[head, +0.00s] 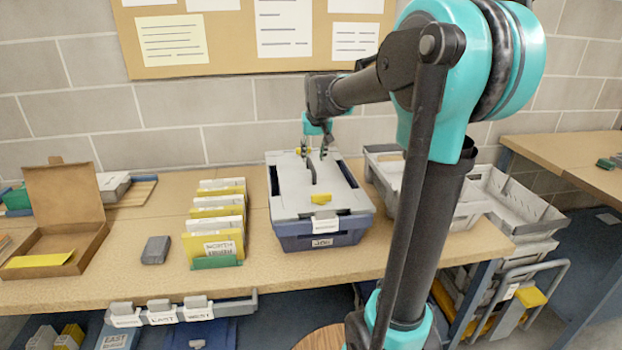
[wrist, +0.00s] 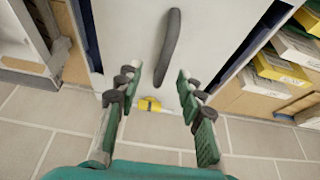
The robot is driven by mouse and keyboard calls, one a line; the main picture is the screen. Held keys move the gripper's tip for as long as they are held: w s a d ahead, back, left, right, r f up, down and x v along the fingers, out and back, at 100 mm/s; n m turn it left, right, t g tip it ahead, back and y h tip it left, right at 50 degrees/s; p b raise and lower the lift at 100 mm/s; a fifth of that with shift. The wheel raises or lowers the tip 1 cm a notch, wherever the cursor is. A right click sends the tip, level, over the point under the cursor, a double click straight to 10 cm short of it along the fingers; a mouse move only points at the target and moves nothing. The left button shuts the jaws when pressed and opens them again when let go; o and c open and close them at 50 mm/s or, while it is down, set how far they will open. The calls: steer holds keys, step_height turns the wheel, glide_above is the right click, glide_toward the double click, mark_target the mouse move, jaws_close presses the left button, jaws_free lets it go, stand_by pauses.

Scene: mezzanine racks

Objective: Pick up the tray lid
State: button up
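The tray lid (head: 290,187) is light grey and sits on a blue tray (head: 318,240) on the workbench. A dark, narrow handle (head: 313,172) stands along the middle of the lid; it also shows in the wrist view (wrist: 171,45). A yellow tab (head: 321,198) is at the lid's front. My gripper (head: 314,153) is over the back half of the lid, pointing down. In the wrist view my gripper (wrist: 157,78) is open, its fingers apart with the handle's wall-side end between the tips. I cannot tell whether they touch the lid.
A row of yellow and white card files (head: 217,222) stands left of the tray, with a small grey box (head: 156,250) and an open carton (head: 65,232) further left. Grey trays (head: 470,212) stand close on the right. The wall is just behind.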

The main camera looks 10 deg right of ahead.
mark_target(311, 164)
steer(key=shift+a+x, duration=0.15)
steer(key=shift+x, duration=1.3)
steer(key=shift+a+x, duration=0.1)
steer(key=shift+x, duration=1.3)
steer(key=shift+c, duration=0.5)
jaws_close()
